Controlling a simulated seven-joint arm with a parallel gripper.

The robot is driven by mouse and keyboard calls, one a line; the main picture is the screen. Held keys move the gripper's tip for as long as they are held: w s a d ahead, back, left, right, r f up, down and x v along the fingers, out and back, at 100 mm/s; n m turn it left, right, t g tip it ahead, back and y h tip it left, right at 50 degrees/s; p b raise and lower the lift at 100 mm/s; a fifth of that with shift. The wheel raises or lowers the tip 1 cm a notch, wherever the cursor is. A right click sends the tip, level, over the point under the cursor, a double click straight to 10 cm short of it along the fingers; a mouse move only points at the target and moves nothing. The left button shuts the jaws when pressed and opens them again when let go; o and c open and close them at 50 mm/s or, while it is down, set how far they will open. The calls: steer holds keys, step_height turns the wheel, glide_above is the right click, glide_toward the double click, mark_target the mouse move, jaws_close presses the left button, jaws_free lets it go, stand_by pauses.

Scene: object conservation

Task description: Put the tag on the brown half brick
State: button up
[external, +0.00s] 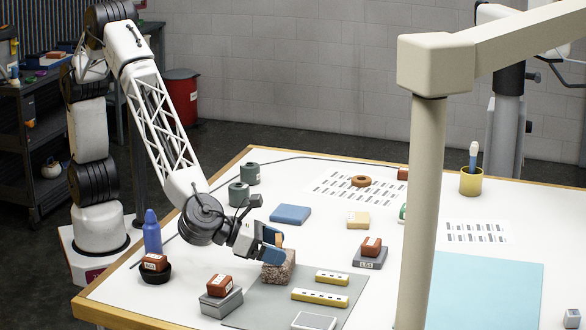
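My gripper (274,248), with blue fingertips, is low over a grey mat and directly above a speckled brownish block (278,273), which may be the brown half brick. A small tan-orange piece (279,239) shows at the fingertips; I cannot tell whether it is held or is the tag. The fingers hide part of the block's top, and the gap between them is not clear. Small red-brown blocks with white labels stand elsewhere: one in a dark bowl (155,262), one on a grey box (220,285), one on a darker grey block (371,246).
Two yellow bars (319,297) lie on the grey mat (262,309) right of the block. A blue bottle (152,233), green cylinders (239,194), a blue pad (290,214) and a yellow cup (471,183) stand around. A beige post (428,200) blocks part of the view.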

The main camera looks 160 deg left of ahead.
steer(key=shift+r, duration=0.15)
steer(key=shift+d+r, duration=0.1)
steer(key=shift+d, duration=0.1)
steer(key=v, duration=1.1)
steer(key=shift+s+d+r, duration=0.1)
steer(key=shift+d+r, duration=0.1)
stand_by(0.7)
